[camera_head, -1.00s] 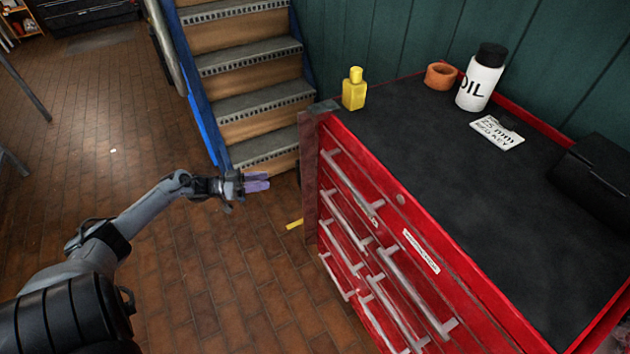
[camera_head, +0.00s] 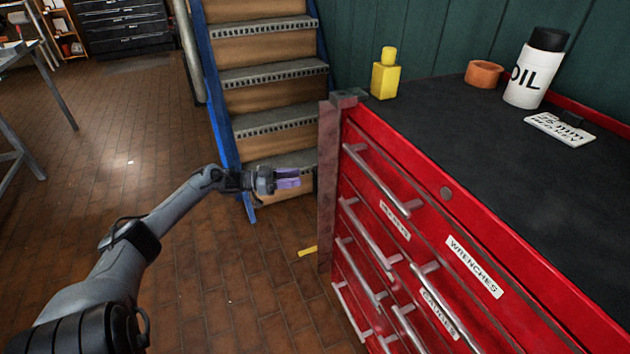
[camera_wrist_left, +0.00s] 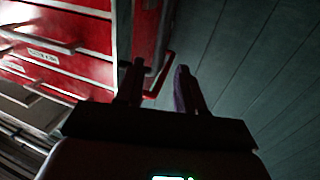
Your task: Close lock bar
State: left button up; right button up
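A tall, narrow, dull-red bar (camera_head: 328,190), which looks like the lock bar, stands upright at the left front corner of the red tool cabinet (camera_head: 520,290). It appears to stick out from the drawer fronts, leaving them uncovered. My left gripper (camera_head: 289,178) is left of the bar, apart from it in the head view, with its purple fingers pointing right. In the left wrist view the fingers (camera_wrist_left: 158,88) are spread with a gap. A red edge shows behind that gap; I cannot tell which part it is. My right gripper is out of view.
Drawer handles (camera_head: 375,180) jut from the cabinet front. On its black top are a yellow bottle (camera_head: 385,75), an orange ring (camera_head: 484,74), an oil bottle (camera_head: 533,72) and a label card (camera_head: 560,129). Stairs (camera_head: 268,75) rise behind my gripper. Brick floor is free at left.

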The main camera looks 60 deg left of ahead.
pick_arm(q)
jog(key=b, duration=0.3)
send_over(315, 196)
jog(key=s+a, duration=0.1)
jog(key=shift+w+d+f, duration=0.1)
jog(key=shift+w+d, duration=0.05)
jog(key=shift+w, duration=0.6)
grip_shut()
